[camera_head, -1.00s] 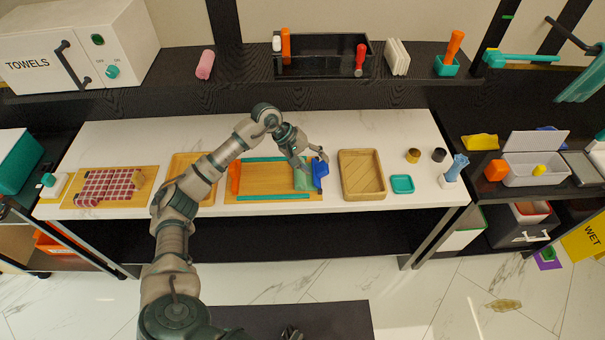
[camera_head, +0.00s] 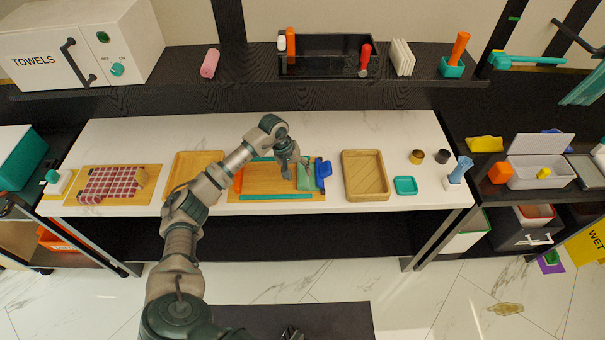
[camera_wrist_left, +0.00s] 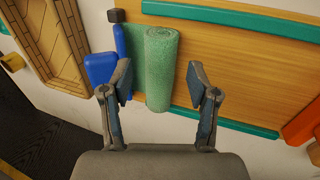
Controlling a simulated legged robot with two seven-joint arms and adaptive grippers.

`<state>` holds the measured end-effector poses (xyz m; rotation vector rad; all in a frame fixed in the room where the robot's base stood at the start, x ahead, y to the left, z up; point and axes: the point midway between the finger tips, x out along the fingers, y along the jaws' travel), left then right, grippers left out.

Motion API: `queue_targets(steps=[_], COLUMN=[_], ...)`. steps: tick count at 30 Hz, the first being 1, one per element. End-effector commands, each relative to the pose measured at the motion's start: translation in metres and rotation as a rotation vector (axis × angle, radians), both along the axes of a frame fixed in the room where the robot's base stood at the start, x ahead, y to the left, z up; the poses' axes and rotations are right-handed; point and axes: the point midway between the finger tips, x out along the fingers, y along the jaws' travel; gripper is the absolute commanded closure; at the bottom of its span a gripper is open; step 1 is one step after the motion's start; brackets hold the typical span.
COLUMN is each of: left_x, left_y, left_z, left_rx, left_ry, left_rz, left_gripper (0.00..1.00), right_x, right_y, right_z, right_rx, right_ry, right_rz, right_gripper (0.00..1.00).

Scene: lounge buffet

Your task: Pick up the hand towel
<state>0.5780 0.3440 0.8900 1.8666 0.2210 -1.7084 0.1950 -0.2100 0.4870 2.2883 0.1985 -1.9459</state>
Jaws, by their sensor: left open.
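A rolled green hand towel (camera_head: 306,178) lies at the right end of a wooden board (camera_head: 262,180) on the white counter. In the left wrist view the towel (camera_wrist_left: 160,65) stands out as a fuzzy roll with its spiral end facing up in the picture. My left gripper (camera_head: 291,172) hangs over the board close to the towel. In the left wrist view its open fingers (camera_wrist_left: 160,80) lie on either side of the roll, with nothing held. I cannot tell whether they touch it. My right gripper is not clearly visible.
A blue piece (camera_head: 323,172) sits right beside the towel. Teal strips (camera_head: 275,197) edge the board, and an orange piece (camera_head: 238,181) lies at its left end. A wooden tray (camera_head: 365,196) stands to the right. A pink roll (camera_head: 210,63) lies on the upper shelf.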

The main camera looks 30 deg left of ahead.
Motion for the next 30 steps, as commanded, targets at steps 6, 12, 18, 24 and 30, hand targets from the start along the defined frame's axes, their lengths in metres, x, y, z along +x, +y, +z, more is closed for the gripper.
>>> queue_targets(steps=[6, 12, 18, 24, 30], left_x=[0.000, 0.004, 0.004, 0.004, 0.004], left_y=[-0.006, -0.013, -0.012, -0.012, -0.012], left_z=[-0.025, -0.049, -0.050, -0.050, -0.050], left_rx=[-0.002, 0.000, 0.000, 0.000, 0.000], left_ry=[0.005, 0.002, 0.001, 0.001, 0.002], left_rz=[-0.001, -0.001, 0.000, 0.000, 0.000], left_gripper=[0.40, 0.40, 0.40, 0.88, 0.89], right_x=[-0.001, -0.008, -0.006, -0.002, -0.001], right_y=[0.000, -0.001, -0.001, 0.000, 0.000], right_z=[0.000, -0.008, -0.007, -0.005, -0.005], right_rx=[0.000, -0.003, -0.002, -0.001, 0.000], right_ry=[-0.002, 0.014, 0.009, 0.002, -0.002], right_rz=[0.000, 0.001, 0.001, 0.001, 0.001], right_gripper=[0.28, 0.28, 0.28, 0.28, 0.28])
